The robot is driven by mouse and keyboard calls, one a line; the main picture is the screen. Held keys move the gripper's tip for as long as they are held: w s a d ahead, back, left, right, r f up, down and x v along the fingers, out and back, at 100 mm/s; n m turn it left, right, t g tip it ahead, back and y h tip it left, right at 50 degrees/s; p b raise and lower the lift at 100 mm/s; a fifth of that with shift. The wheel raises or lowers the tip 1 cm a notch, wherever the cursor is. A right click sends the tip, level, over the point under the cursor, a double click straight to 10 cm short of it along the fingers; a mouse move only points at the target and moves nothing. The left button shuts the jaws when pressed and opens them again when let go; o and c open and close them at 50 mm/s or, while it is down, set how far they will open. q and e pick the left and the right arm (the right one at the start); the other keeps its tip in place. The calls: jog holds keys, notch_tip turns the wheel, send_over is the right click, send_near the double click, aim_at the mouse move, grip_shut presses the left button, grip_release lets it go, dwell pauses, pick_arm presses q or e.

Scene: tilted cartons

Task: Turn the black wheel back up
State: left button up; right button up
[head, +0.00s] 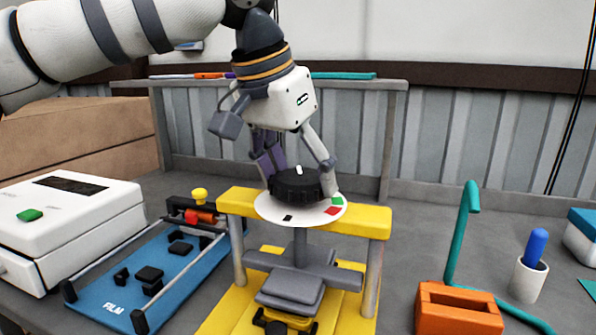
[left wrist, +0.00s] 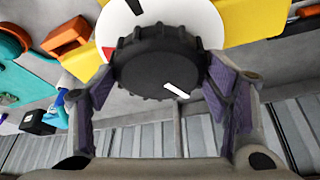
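The black wheel (head: 296,187) has a ribbed rim and a white pointer mark on its top, toward the back in the head view. It sits on a white disc (head: 268,212) with black, red and green marks, on top of a yellow stand (head: 362,222). My left gripper (head: 298,181) comes down from above with one finger on each side of the wheel. In the left wrist view the wheel (left wrist: 155,62) lies between the purple finger pads (left wrist: 156,80), which appear to touch its rim. My right gripper is in neither view.
A white box with a green button (head: 70,215) and a blue film tray (head: 120,300) stand left. An orange block (head: 455,310), a teal bent rod (head: 462,235) and a white cup with a blue item (head: 528,280) stand right. A grey rail frame (head: 390,150) rises behind.

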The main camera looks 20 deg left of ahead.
pick_arm(q)
jog(key=shift+n, duration=0.4)
jog(key=n+y, duration=0.1)
jog(key=n, duration=0.2)
jog(key=shift+d, duration=0.1)
jog(key=n+y, duration=0.2)
jog(key=n, duration=0.1)
jog(key=shift+d+n, duration=0.1)
jog(key=shift+n, duration=0.2)
jog(key=n+y, duration=0.1)
jog(key=n, duration=0.2)
jog(key=n+g+y, duration=0.1)
jog(key=n, duration=0.3)
jog(key=shift+d, duration=0.15)
jog(key=n+g, duration=0.1)
jog(key=n, duration=0.1)
jog(key=n+g+y, duration=0.1)
jog(key=n, duration=0.2)
jog(key=shift+w+n, duration=0.2)
jog(key=shift+n, duration=0.1)
jog(key=n+g, duration=0.2)
jog(key=n, duration=0.2)
jog(key=shift+w+n, duration=0.1)
jog(key=shift+n, duration=0.2)
jog(key=o, duration=1.1)
